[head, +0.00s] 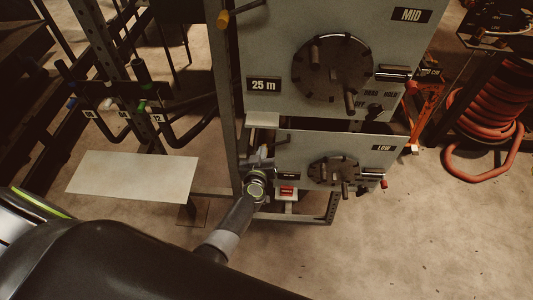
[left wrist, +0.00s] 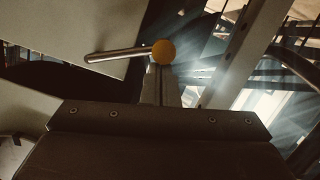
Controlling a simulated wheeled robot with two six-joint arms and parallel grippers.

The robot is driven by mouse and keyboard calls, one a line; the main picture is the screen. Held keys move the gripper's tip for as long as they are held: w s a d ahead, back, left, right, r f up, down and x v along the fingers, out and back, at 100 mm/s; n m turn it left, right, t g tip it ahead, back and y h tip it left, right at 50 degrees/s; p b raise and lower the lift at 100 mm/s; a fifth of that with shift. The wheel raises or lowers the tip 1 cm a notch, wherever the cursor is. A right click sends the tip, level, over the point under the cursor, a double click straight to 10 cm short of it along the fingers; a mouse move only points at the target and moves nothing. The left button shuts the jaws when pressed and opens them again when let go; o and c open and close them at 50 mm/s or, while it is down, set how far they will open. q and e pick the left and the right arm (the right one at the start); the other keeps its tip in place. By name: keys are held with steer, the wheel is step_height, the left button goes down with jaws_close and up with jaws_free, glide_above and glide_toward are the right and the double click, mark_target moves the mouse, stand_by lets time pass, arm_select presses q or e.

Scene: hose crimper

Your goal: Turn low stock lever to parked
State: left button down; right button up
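The LOW panel (head: 300,148) is the lower grey panel in the head view, with a dark round dial (head: 335,172) on it. My left gripper (head: 262,158) is at this panel's left edge. In the left wrist view a metal lever (left wrist: 115,54) with an orange ball knob (left wrist: 164,52) points right from a grey panel. The knob is right at the tips of my left gripper (left wrist: 162,72). The fingers are close together, and the knob shows whole, not visibly between them. In the head view this lever is hidden or too small to tell. My right gripper is not in view.
The MID panel (head: 270,50) stands above, with a larger dial (head: 332,75) and an orange-knobbed lever (head: 222,19) at its left. A metal post (head: 224,100) stands close to my left gripper. A pale board (head: 132,176) lies left; a red hose coil (head: 485,125) is right.

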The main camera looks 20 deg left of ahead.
arm_select(q)
steer(key=f+n+b, duration=0.1)
steer(key=d+f+n+b, duration=0.1)
steer(key=b, duration=0.1)
steer(key=f+n+h+b, duration=0.1)
steer(key=f+b, duration=0.1)
steer(key=shift+w+d+n+t, duration=0.25)
steer(key=shift+d+n+t, duration=0.05)
steer(key=shift+d+n, duration=0.1)
arm_select(e)
step_height(320, 180, down, 6)
steer(key=shift+a+r, duration=0.15)
arm_select(q)
steer(key=shift+d+f, duration=0.1)
steer(key=shift+f, duration=0.05)
arm_select(e)
steer(key=shift+d, duration=0.3)
